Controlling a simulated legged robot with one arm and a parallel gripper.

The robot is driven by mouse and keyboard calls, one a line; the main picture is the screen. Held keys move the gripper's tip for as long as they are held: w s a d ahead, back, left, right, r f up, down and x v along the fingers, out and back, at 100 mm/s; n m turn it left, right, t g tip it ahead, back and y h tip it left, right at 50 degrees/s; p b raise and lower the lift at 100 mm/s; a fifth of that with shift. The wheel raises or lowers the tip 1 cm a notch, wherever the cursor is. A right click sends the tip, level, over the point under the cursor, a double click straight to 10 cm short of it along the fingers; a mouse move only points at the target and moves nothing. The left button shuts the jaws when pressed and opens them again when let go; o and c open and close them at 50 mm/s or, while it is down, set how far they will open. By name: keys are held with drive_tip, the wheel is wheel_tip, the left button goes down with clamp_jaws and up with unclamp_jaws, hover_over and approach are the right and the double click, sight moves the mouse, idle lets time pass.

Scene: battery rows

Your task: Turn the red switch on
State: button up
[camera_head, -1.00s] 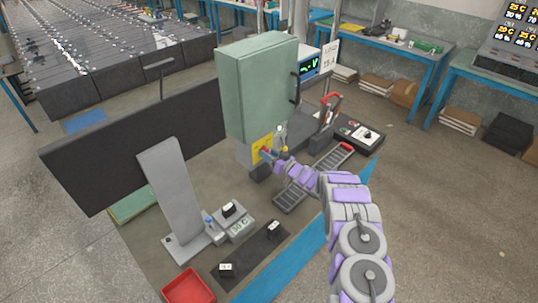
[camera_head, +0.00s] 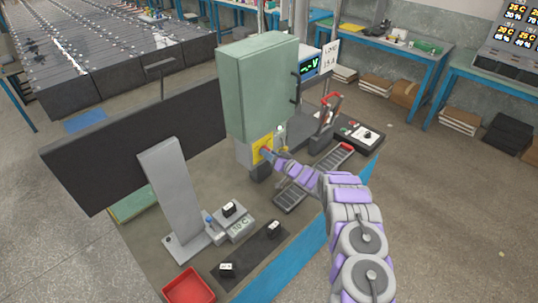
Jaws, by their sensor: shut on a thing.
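A yellow plate (camera_head: 257,156) is on the lower part of the green cabinet. A small red part, which looks like the red switch (camera_head: 265,152), shows at this plate. My gripper (camera_head: 268,154) reaches it from the right and appears shut on it. The fingertips are small and partly hidden, so the switch's exact position cannot be told. My purple and grey arm comes in from the lower right. A separate lever with a red handle (camera_head: 331,98) stands upright to the right of the cabinet, apart from my gripper.
The green cabinet (camera_head: 262,85) stands above my gripper. A dark monitor (camera_head: 110,150) is to the left. A grey rack (camera_head: 290,197), a scale (camera_head: 236,226) and a red tray (camera_head: 188,288) are on the bench. A black box with buttons (camera_head: 357,133) sits right of the lever.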

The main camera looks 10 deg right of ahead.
drive_tip(key=shift+w+d+r, duration=0.1)
drive_tip(key=shift+r, duration=0.05)
drive_tip(key=o, duration=1.1)
drive_tip(key=shift+c, duration=0.2)
drive_tip(key=shift+d+f, duration=0.1)
drive_tip(key=shift+f, duration=0.1)
drive_tip(key=p+v, duration=0.1)
drive_tip(key=v, duration=1.6)
drive_tip(key=shift+d, duration=0.1)
